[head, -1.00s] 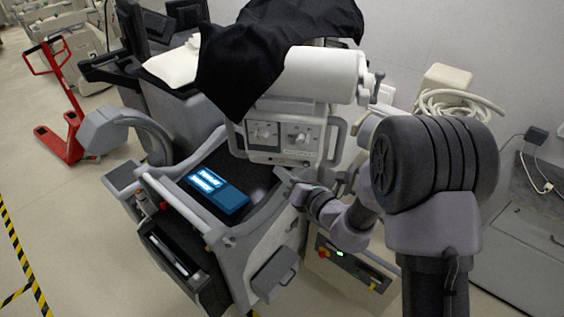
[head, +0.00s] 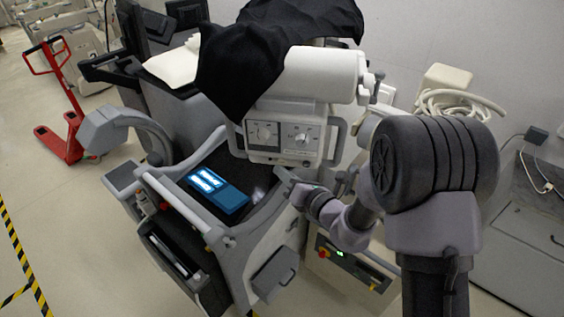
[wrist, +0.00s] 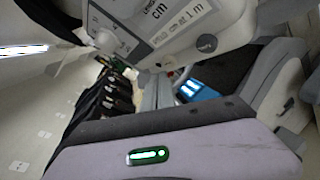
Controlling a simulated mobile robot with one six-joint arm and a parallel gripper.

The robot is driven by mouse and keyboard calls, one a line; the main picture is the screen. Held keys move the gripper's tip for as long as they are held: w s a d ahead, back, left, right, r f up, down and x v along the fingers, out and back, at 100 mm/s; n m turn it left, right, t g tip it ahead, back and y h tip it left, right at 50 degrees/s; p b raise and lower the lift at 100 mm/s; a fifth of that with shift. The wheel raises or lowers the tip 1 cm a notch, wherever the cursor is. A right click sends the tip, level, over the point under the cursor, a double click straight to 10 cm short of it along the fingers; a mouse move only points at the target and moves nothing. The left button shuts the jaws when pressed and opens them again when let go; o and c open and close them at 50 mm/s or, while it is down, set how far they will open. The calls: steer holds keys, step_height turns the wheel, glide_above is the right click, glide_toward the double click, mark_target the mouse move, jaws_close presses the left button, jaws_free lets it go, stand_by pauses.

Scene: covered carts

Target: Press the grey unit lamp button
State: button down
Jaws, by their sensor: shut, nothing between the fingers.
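The grey unit (head: 285,155) hangs under a white cylinder, its front panel carrying two dials. In the wrist view its pale face (wrist: 185,45) is close, with a printed scale and a dark round button-like part (wrist: 207,43) near its lower edge. I cannot tell for sure that this part is the lamp button. My gripper (head: 299,192) is shut and empty, small and dark at the end of my arm, just below and right of the unit. Its tips are hard to make out, and I cannot tell whether they touch anything.
Black cloth (head: 240,65) drapes over the machine. A red pallet jack (head: 66,130) stands on open floor at left.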

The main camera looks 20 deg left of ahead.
stand_by(0.4)
steer(key=shift+w, duration=0.45)
steer(key=shift+w+a, duration=0.1)
steer(key=shift+w, duration=0.3)
stand_by(0.4)
steer(key=shift+s, duration=0.85)
steer(key=shift+s+d+b, duration=0.25)
steer(key=shift+s+b, duration=0.1)
steer(key=shift+s, duration=0.9)
steer(key=shift+s+d+b, duration=0.2)
steer(key=shift+s+b, duration=0.1)
steer(key=shift+s, duration=0.95)
